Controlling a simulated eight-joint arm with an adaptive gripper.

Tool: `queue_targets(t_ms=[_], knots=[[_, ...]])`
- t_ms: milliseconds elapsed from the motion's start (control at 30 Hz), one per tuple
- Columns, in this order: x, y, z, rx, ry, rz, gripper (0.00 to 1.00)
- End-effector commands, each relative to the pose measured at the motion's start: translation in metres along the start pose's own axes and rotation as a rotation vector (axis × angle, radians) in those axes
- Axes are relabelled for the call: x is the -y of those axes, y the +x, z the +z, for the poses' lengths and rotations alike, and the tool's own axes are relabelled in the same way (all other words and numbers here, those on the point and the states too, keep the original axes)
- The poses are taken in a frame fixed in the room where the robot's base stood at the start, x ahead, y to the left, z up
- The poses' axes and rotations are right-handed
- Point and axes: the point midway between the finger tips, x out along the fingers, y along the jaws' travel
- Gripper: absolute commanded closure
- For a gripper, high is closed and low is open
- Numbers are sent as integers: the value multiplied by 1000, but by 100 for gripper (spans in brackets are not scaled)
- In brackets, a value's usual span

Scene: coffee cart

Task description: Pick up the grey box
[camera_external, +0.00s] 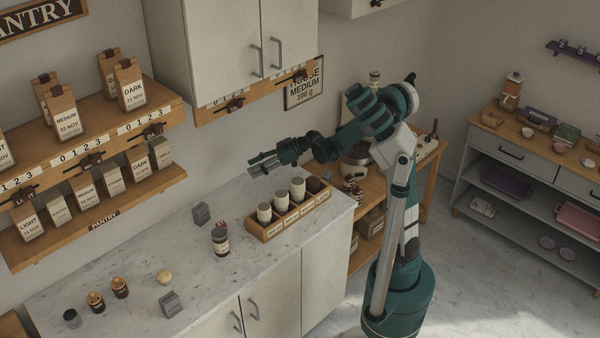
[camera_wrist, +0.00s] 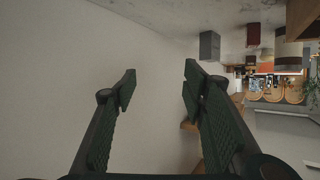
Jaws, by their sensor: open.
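Two grey boxes stand on the marble counter in the external view. One grey box (camera_external: 201,214) is near the wall, left of the wooden rack; the other grey box (camera_external: 171,304) is near the front edge. My gripper (camera_external: 263,164) is above the back of the counter, pointing left, apart from both boxes. In the wrist view my gripper (camera_wrist: 158,88) is open with nothing between its fingers. That view looks upside down, and a grey box (camera_wrist: 209,46) shows beyond the right fingertip; it appears to be the one near the wall.
The wooden rack (camera_external: 262,237) holding several canisters is below and right of my gripper. Small jars (camera_external: 96,302) and a round pale item (camera_external: 164,276) are on the left counter. Shelves (camera_external: 150,186) line the wall.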

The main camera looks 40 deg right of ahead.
Motion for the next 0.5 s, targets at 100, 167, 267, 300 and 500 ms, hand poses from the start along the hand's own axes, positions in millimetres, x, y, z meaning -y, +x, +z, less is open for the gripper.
queue_targets(t_ms=[100,167,267,300,500], knots=[[25,29,-13,1,-17,-38,57],[38,43,-19,1,-24,-54,57],[60,65,-28,2,-37,-83,57],[69,73,-32,2,-42,-94,57],[116,115,-50,2,-68,-150,57]])
